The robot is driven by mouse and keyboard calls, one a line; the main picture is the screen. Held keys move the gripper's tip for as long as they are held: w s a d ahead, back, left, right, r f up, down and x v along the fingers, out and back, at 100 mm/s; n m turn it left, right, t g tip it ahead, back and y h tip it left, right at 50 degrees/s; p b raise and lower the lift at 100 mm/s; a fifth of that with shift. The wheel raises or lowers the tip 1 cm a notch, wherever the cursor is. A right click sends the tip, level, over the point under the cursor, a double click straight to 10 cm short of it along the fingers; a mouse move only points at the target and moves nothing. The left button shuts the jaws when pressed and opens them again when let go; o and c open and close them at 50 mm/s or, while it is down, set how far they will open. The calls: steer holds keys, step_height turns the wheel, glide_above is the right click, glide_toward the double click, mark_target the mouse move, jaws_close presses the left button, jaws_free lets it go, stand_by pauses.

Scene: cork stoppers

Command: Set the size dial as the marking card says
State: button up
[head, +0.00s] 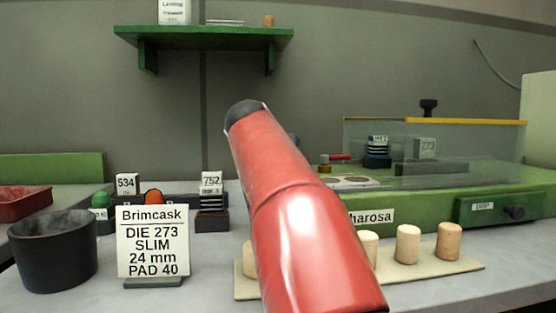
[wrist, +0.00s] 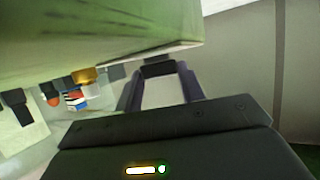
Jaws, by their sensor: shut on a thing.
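The marking card (head: 153,242) stands at the front left in the head view and reads "Brimcask, DIE 273, SLIM, 24 mm, PAD 40". The green machine (head: 440,195) stands behind my red arm, which hides part of its front. My gripper (wrist: 158,75) shows in the wrist view beside a large green surface (wrist: 80,35). It is shut on a small dark thing (wrist: 158,70) between its fingertips; I cannot tell for sure whether this is the size dial. No dial scale or setting is readable. The head view does not show my gripper.
A black cup (head: 52,252) stands left of the card. Blocks marked 534 (head: 127,184) and 752 (head: 211,183) stand behind it. Cork stoppers (head: 407,245) stand on a pale mat (head: 440,268) at front right. A 273 block (head: 425,147) is behind the clear guard.

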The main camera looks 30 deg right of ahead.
stand_by(0.4)
steer(key=o, duration=1)
steer(key=shift+c, duration=0.2)
steer(key=b+v, duration=0.1)
steer(key=v, duration=0.6)
steer(key=shift+s+a+r, duration=0.15)
steer(key=shift+s+a, duration=0.1)
steer(key=shift+s, duration=0.05)
